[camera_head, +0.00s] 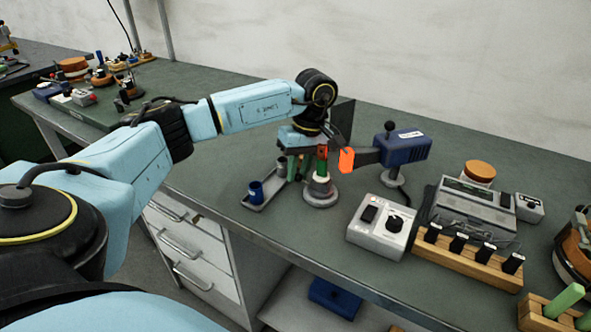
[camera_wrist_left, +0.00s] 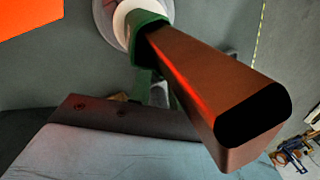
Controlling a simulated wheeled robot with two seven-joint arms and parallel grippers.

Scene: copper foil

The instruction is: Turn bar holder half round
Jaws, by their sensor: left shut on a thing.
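The bar holder (camera_head: 321,190) stands on the bench, with a round grey base, a pale collar and a green upper part. In the left wrist view its green part (camera_wrist_left: 146,32) wraps a copper bar (camera_wrist_left: 205,85), which points toward the camera with a dark end. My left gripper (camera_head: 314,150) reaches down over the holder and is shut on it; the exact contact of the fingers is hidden. The copper bar shows only partly in the head view. My right gripper is in neither view.
A blue device (camera_head: 404,150) with a bright orange end (camera_head: 346,161) points close to the holder's right side. A small tray (camera_head: 262,203) with a blue cup (camera_head: 256,192) lies to the left. A grey control box (camera_head: 381,227) and wooden rack (camera_head: 466,258) stand to the right.

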